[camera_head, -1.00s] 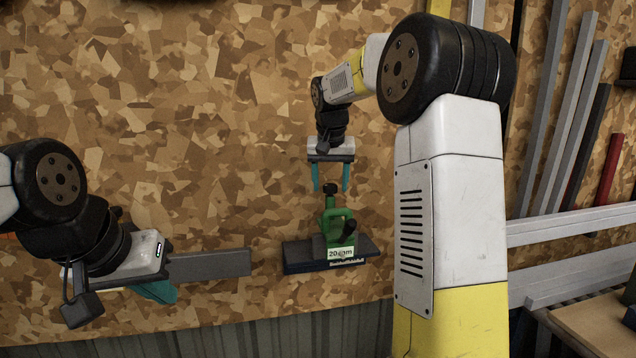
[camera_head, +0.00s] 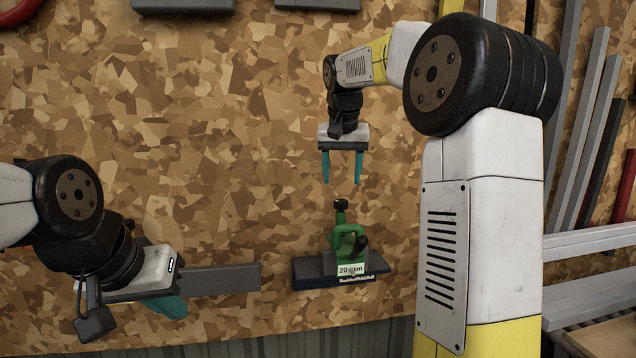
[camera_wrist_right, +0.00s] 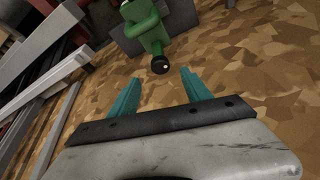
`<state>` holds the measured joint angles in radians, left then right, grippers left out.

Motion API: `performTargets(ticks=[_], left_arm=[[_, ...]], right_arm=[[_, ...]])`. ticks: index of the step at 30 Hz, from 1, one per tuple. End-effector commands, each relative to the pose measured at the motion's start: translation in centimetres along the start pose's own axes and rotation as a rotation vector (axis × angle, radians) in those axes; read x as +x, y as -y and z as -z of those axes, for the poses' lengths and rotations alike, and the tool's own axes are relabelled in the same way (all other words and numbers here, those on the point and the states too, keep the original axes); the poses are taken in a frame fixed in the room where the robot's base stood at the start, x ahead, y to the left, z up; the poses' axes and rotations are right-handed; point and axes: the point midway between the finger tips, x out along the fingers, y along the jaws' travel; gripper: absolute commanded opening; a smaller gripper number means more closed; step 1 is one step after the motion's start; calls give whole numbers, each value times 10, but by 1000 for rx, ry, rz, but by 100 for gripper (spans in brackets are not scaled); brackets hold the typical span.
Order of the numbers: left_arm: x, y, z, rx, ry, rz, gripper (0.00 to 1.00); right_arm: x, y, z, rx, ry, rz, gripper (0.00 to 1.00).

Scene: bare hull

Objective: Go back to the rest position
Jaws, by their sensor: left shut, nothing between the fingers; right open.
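My right gripper (camera_head: 342,168) is open and empty, its two teal fingers pointing down in front of the chipboard wall. Below it, apart from the fingertips, a green tool (camera_head: 347,241) with a black knob on top and a "20 mm" label stands on a dark shelf (camera_head: 312,270). In the right wrist view the tool (camera_wrist_right: 150,25) lies ahead of the open fingers (camera_wrist_right: 160,95), with nothing between them. My left gripper (camera_head: 168,306) is at the lower left, its teal fingers together and partly hidden by its own body. Nothing shows in it.
A grey shelf (camera_head: 225,279) extends beside my left gripper. Two dark shelves (camera_head: 183,5) (camera_head: 318,4) sit at the top edge. Grey metal bars (camera_head: 590,130) lean at the right.

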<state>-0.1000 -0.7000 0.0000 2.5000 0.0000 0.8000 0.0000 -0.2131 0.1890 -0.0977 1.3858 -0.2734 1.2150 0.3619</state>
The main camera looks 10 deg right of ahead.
Motion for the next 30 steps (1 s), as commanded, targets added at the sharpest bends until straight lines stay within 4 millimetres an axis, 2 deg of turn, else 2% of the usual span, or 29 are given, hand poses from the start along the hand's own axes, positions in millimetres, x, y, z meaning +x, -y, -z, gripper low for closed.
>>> performTargets(ticks=[2,5,9,13,18,21,25,30], left_arm=[[0,0,0,0,0,0,0],[0,0,0,0,0,0,0],[0,0,0,0,0,0,0],[0,0,0,0,0,0,0],[0,0,0,0,0,0,0],[0,0,0,0,0,0,0],[0,0,0,0,0,0,0],[0,0,0,0,0,0,0]], right_arm=[[-7,-4,-12,-7,-3,18,57],[-19,-12,-42,-33,-12,59,57],[-33,-21,-109,-87,-34,135,57],[-36,-26,-176,-133,-64,198,57],[-26,-29,-258,-182,-104,254,57],[-17,-29,-292,-201,-123,272,57],[-9,-29,-316,-213,-135,283,57],[-6,-29,-322,-217,-137,286,57]])
